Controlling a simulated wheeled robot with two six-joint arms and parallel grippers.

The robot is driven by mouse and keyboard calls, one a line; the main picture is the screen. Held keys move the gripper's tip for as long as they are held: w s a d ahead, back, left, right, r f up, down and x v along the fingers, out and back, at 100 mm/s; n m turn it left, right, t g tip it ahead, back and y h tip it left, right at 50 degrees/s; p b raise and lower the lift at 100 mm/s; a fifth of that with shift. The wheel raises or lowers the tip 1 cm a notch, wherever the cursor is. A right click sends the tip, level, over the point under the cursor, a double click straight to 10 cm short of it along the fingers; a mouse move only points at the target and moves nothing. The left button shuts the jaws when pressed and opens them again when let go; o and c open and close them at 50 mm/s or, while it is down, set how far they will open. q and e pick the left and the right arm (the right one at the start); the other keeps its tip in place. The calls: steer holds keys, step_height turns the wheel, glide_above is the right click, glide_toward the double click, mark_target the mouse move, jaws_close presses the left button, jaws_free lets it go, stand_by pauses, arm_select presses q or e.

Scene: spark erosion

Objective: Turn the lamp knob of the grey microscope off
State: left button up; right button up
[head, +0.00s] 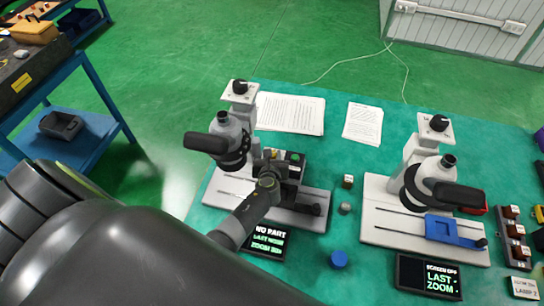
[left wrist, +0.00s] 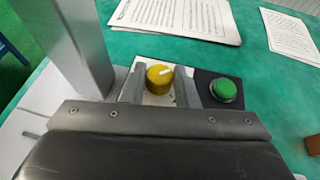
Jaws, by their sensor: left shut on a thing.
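The microscope with the grey head (head: 228,128) stands on the left of the green mat, on a pale base (head: 222,190). Beside its column is a small box with a yellow knob and a green button (head: 295,157). My left gripper (head: 269,165) reaches over this base to the box. In the left wrist view, its two fingers (left wrist: 160,88) stand on either side of the yellow knob (left wrist: 160,74), shut on it. A white mark on the knob points up and right. The green button (left wrist: 224,90) is just right of the fingers. My right gripper is not in view.
A second microscope with a whiter head (head: 437,172) stands at the right. A small screen (head: 268,240) lies in front of the left base, another (head: 428,277) before the right one. Paper sheets (head: 290,113) lie behind.

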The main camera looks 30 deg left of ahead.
arm_select(q)
steer(key=shift+w+d+f+n+g+y+b, duration=0.1)
steer(key=shift+n+g+y+b, duration=0.2)
steer(key=shift+n+y+b, duration=0.25)
steer(key=shift+w+d+f+n+g+y+b, duration=0.1)
steer(key=shift+n+g+y+b, duration=0.25)
steer(key=shift+n+y, duration=0.25)
steer(key=n+g+y+b, duration=0.3)
steer(key=shift+w+d+n, duration=0.15)
steer(key=shift+n, duration=0.1)
steer(key=n+g+b, duration=0.1)
steer(key=n+g+y+b, duration=0.1)
steer(key=n+g+b, duration=0.1)
steer(key=n+g+y+b, duration=0.1)
steer(key=n+g+b, duration=0.1)
steer(key=shift+w+d+y, duration=0.1)
steer(key=shift+w+y, duration=0.15)
steer(key=shift+w, duration=0.05)
steer(key=shift+r+n+g+b, duration=0.15)
steer(key=shift+n+g+b, duration=1.2)
steer(key=shift+g, duration=0.2)
steer(key=o, duration=1)
